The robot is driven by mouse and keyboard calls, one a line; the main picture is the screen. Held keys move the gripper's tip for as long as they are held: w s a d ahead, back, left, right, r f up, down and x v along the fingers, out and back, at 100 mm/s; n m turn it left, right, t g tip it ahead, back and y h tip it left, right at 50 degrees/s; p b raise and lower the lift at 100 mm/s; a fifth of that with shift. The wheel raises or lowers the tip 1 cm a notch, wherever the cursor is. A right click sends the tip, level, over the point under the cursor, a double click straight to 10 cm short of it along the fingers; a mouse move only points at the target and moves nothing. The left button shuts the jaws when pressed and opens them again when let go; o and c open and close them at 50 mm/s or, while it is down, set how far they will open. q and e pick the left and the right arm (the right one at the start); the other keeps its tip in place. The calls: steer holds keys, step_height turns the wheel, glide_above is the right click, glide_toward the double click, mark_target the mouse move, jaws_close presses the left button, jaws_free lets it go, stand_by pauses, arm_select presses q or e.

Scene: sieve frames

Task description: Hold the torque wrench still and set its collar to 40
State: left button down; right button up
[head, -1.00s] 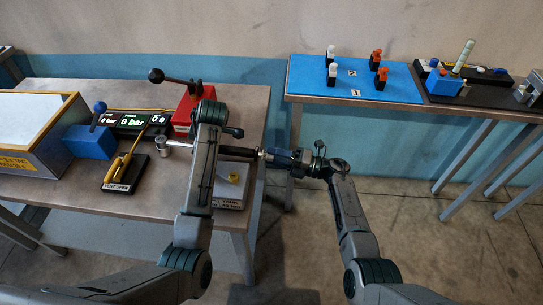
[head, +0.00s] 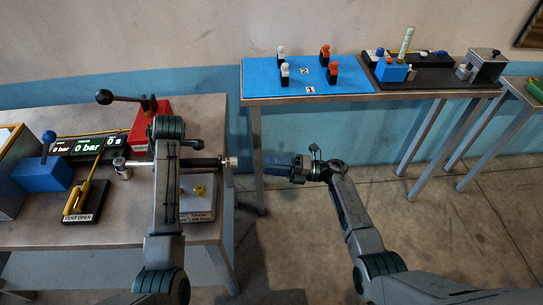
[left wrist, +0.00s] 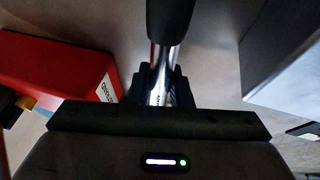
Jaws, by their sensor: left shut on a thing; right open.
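The torque wrench (head: 205,162) lies level above the left bench. Its chrome head (head: 122,168) points left; its dark handle ends at the right in a pale collar end (head: 230,162). The scale is too small to read. My left gripper (left wrist: 161,88) is shut on the wrench's chrome shaft (left wrist: 159,62), just below the black handle (left wrist: 170,20) in the left wrist view. In the head view my left arm hides that grip. My right gripper (head: 272,164) is open and empty, right of the collar end, with a clear gap between them.
A white-topped box (head: 197,205) with a yellow knob stands below the handle. A red lever unit (head: 146,122), a blue block (head: 42,175), a bar display (head: 88,147) and a yellow valve lever (head: 88,193) surround the wrench. Open floor lies under my right gripper.

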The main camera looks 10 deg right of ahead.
arm_select(q)
steer(key=c, duration=1.2)
jaws_free()
steer(key=shift+c, duration=0.2)
